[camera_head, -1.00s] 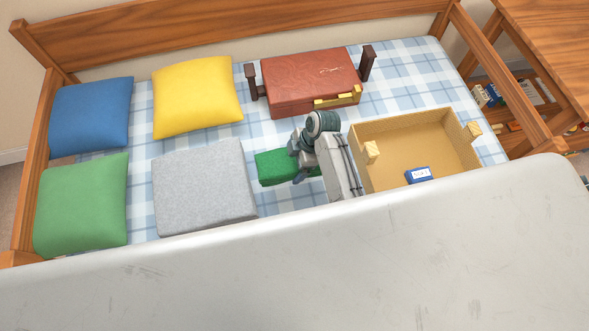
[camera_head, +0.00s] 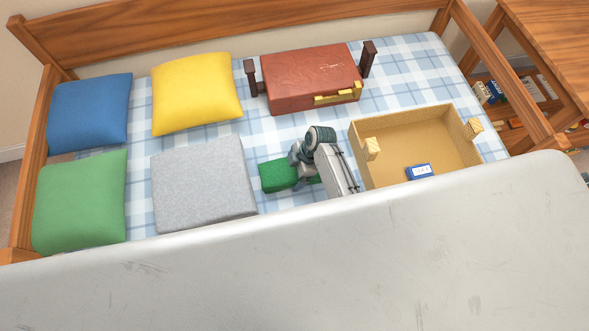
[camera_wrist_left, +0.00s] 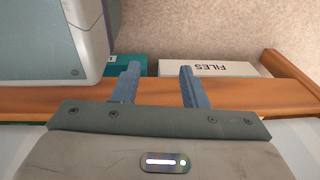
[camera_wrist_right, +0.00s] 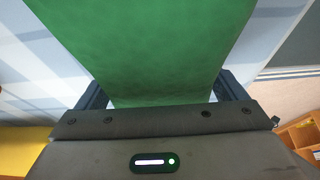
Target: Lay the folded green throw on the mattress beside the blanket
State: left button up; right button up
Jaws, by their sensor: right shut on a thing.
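The folded green throw (camera_head: 276,176) shows in the head view over the checked mattress (camera_head: 283,137), just right of the grey blanket (camera_head: 203,185). A narrow gap separates throw and blanket in the picture. My right gripper (camera_head: 304,174) is shut on the throw and hides its right part. I cannot tell whether the throw touches the mattress. In the right wrist view, the throw (camera_wrist_right: 150,45) fills the space between the fingers. My left gripper (camera_wrist_left: 158,85) shows only in the left wrist view, with its fingers apart and nothing between them.
A tan open box (camera_head: 440,147) holding a small blue item stands to the right. A red-brown case (camera_head: 310,78) lies behind. Yellow (camera_head: 196,92), blue (camera_head: 90,112) and green (camera_head: 80,203) cushions lie left. A FILES box (camera_wrist_left: 208,68) is near my left gripper.

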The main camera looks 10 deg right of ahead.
jog(key=o, duration=0.9)
pick_arm(q)
jog(key=shift+w+r, duration=0.3)
pick_arm(e)
jog(key=v, duration=0.5)
jog(key=shift+d+r+p, duration=0.1)
jog(key=shift+r+p, duration=0.25)
jog(key=shift+p, duration=0.05)
jog(key=v, duration=0.5)
jog(key=shift+d+r, duration=0.2)
jog(key=shift+r, duration=0.05)
jog(key=shift+d+r, duration=0.15)
jog(key=shift+r, duration=0.25)
pick_arm(q)
jog(key=shift+s+a+f, duration=0.15)
jog(key=shift+s+f, duration=0.9)
jog(key=shift+s, duration=0.35)
jog(key=shift+s, duration=0.1)
